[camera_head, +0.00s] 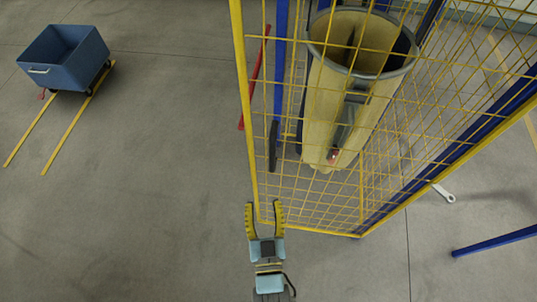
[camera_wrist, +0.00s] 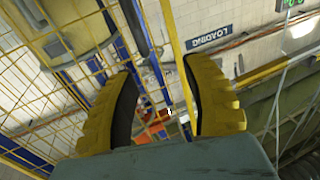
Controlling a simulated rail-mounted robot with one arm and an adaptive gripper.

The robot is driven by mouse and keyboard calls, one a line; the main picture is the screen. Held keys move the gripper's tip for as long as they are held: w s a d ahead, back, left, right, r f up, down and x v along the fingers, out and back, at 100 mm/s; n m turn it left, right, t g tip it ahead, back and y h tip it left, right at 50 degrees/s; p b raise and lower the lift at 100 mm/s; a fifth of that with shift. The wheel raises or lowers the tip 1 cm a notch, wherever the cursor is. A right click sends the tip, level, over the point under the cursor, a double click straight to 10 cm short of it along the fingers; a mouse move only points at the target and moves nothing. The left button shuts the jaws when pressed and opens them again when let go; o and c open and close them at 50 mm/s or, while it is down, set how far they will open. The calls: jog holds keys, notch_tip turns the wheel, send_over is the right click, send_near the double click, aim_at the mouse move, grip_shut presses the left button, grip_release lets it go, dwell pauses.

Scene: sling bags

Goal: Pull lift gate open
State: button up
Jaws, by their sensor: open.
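The lift gate is a yellow wire-mesh panel (camera_head: 300,190) with a yellow edge post (camera_head: 243,90) on its left side. My gripper (camera_head: 264,206) is at the lower left corner of the mesh, with its yellow fingers spread. In the wrist view, my gripper (camera_wrist: 162,72) is open, and the yellow post (camera_wrist: 176,50) shows between the two fingers. I cannot tell whether either finger touches the post. A dark upright handle-like piece (camera_head: 273,146) shows behind the mesh near the left edge.
A large tan bag with a grey rim (camera_head: 340,100) hangs behind the mesh. Blue posts (camera_head: 281,60) and a red bar (camera_head: 256,80) stand nearby. A blue cart (camera_head: 65,60) is at the far left by yellow floor rails (camera_head: 75,120). The floor at left is mostly clear.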

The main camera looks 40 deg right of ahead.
jog(key=s+d+f+g, duration=0.1)
jog(key=s+d+f, duration=0.1)
jog(key=b, duration=0.1)
send_near(273, 154)
jog(key=shift+m, duration=0.3)
jog(key=p+x, duration=0.1)
jog(key=x, duration=0.7)
jog(key=shift+w+d+r+p, duration=0.1)
jog(key=shift+w+r+p, duration=0.1)
jog(key=shift+p, duration=0.1)
jog(key=shift+x, duration=1.3)
jog(key=shift+f, duration=0.15)
jog(key=shift+s, duration=0.1)
grip_shut()
